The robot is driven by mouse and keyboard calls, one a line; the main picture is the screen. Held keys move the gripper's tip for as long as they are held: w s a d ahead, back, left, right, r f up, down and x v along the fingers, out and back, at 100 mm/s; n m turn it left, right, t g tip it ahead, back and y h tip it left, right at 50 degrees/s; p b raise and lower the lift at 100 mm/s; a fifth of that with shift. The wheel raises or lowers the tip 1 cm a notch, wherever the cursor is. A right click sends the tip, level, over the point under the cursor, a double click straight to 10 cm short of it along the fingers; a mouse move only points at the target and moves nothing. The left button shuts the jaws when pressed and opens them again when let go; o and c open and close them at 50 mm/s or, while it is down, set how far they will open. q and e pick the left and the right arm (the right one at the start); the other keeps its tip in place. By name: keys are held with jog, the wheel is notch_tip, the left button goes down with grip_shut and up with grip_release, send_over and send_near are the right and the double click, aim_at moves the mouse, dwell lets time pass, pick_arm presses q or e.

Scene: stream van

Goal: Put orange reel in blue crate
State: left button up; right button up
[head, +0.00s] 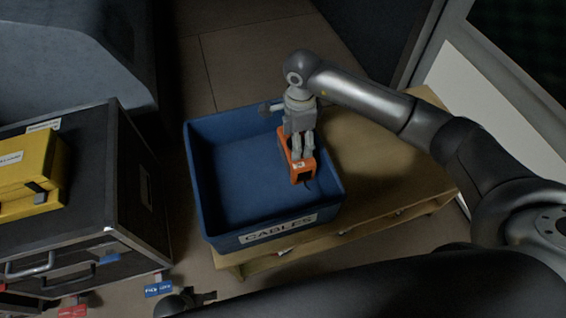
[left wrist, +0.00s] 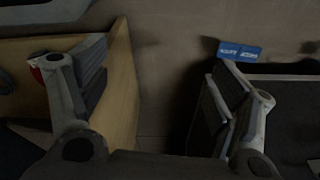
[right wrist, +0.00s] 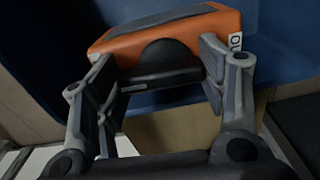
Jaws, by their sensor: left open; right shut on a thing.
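The orange reel (head: 300,171) is a boxy orange case with a dark part and a white label. My right gripper (head: 303,150) is shut on it and holds it over the right side of the blue crate (head: 225,241). In the right wrist view the reel (right wrist: 190,32) sits between the fingers (right wrist: 160,75), with blue crate wall behind it. I cannot tell whether the reel touches the crate. The crate is open-topped, labelled CABLES, and its visible floor is bare. My left gripper (left wrist: 150,95) is open and empty; in the head view only part of it shows at the bottom edge.
The crate stands on a low wooden pallet or shelf (head: 400,165). A black flight case (head: 90,215) with a yellow case (head: 30,170) on top stands to the left. Bare floor lies behind the crate.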

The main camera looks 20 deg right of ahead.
notch_tip(320, 180, down, 3)
jog(key=shift+w+f, duration=0.1)
notch_tip(320, 180, down, 3)
jog(key=shift+b, duration=0.3)
jog(key=shift+f, duration=0.25)
pick_arm(q)
jog(key=shift+w+r, duration=0.35)
jog(key=shift+r, duration=0.25)
jog(key=shift+w+r, duration=0.3)
jog(key=shift+r, duration=0.3)
pick_arm(e)
jog(key=o, duration=1.4)
jog(key=shift+f, duration=0.1)
jog(key=o, duration=0.3)
pick_arm(q)
jog(key=shift+w+r, duration=0.2)
jog(key=shift+r, duration=0.15)
